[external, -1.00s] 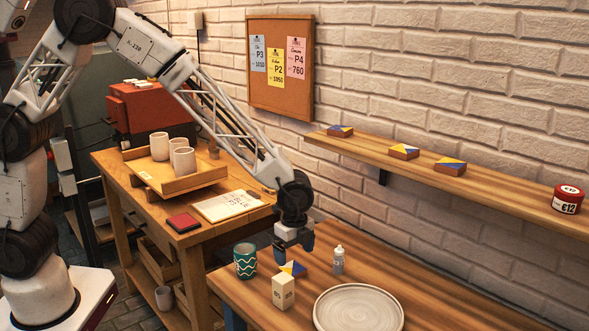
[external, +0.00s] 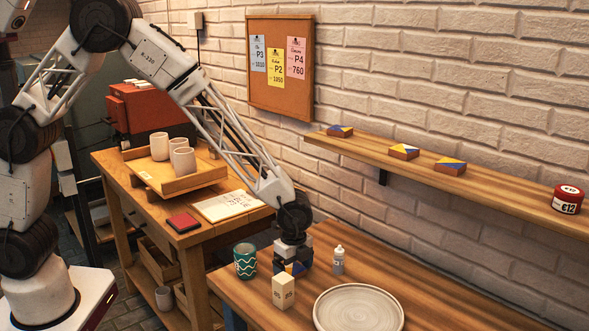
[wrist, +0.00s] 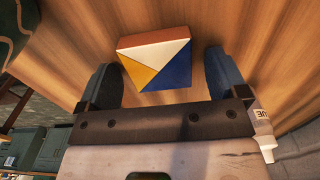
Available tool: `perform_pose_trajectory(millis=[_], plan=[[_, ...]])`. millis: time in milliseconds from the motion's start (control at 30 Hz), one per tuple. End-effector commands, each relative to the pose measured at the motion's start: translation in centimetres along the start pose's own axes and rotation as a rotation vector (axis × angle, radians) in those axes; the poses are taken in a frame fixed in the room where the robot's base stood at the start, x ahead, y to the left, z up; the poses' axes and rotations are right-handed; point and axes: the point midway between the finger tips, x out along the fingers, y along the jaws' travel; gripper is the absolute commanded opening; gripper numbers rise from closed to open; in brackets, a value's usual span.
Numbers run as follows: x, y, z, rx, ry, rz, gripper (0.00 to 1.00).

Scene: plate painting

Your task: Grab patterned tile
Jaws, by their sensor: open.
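The patterned tile (wrist: 156,62) is blue, yellow and white with a brown side, and lies on the wooden table. In the external view the tile (external: 294,269) is partly hidden by my gripper (external: 292,262), which is down over it and points at the table. In the wrist view my gripper (wrist: 160,85) is open, with one dark finger on each side of the tile. There are gaps between the tile and both fingers, and the tile lies partly beyond the fingertips.
A teal patterned cup (external: 245,261), a cream block (external: 283,292), a small white bottle (external: 338,260) and a grey plate (external: 358,308) stand close around. Similar tiles (external: 403,152) sit on the wall shelf (external: 480,186). The table (external: 400,262) behind the plate is clear.

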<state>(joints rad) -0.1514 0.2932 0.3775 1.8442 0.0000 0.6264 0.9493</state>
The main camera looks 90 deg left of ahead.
Motion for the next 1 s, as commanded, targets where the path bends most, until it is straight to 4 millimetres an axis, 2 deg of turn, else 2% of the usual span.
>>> perform_pose_trajectory(millis=[233, 267, 600, 1000], plan=[[0.0, 0.0, 0.0, 0.0, 0.0, 0.0, 0.92], [0.0, 0.0, 0.0, 0.0, 0.0, 0.0, 0.88], [-0.01, 0.0, 0.0, 0.0, 0.0, 0.0, 0.36], [-0.53, -0.02, -0.01, 0.0, 0.0, 0.0, 0.35]])
